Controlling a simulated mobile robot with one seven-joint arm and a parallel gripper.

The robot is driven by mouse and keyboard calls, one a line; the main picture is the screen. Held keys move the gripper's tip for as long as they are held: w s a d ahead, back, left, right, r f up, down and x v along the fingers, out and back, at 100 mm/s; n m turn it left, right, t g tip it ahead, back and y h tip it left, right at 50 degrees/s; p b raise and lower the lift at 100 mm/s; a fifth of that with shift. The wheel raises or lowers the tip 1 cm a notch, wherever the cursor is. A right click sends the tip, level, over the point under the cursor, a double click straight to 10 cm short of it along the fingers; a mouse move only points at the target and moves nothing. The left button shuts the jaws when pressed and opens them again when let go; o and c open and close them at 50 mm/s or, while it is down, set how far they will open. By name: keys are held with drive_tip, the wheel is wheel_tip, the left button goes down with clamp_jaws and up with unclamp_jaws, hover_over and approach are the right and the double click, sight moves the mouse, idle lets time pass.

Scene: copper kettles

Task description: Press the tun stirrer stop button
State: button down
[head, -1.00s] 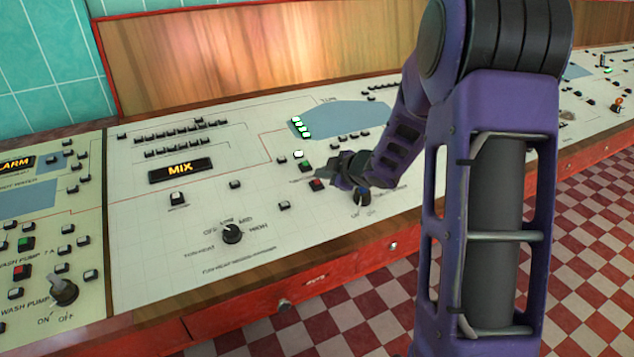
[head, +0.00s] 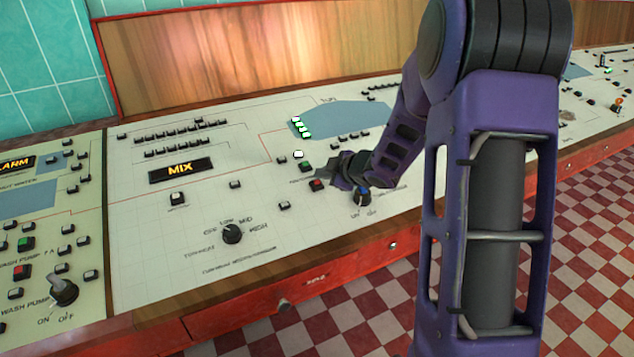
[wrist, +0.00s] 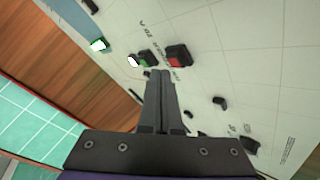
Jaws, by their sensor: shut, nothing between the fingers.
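The red button (head: 317,185) sits in a dark square housing on the pale sloping panel. A green button (head: 306,167) is just behind it. My gripper (head: 322,174) is shut and empty, low over the panel and close beside both buttons. In the wrist view, the fingertips (wrist: 160,74) point between the red button (wrist: 175,62) and the green button (wrist: 144,61), a little nearer the red. I cannot tell whether the tips touch anything. The label beside the buttons is too blurred to read.
A blue-capped knob (head: 362,195) stands right under my wrist. A black rotary knob (head: 232,233) and a lit MIX display (head: 181,170) are to the left. A lit white button (head: 298,154) is behind the green one.

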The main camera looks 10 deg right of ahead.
drive_tip(key=shift+f, duration=0.15)
drive_tip(key=shift+f, duration=0.25)
drive_tip(key=shift+w+f+b, duration=0.1)
drive_tip(key=shift+f+b, duration=0.2)
drive_tip(key=shift+f, duration=0.05)
idle(0.8)
drive_tip(key=shift+r+p, duration=0.75)
drive_tip(key=r+p, duration=0.2)
drive_tip(key=s+r+p, duration=0.1)
drive_tip(key=r+p, duration=0.1)
drive_tip(key=r, duration=0.1)
drive_tip(key=shift+s+d, duration=0.1)
drive_tip(key=shift+d, duration=0.05)
idle(0.8)
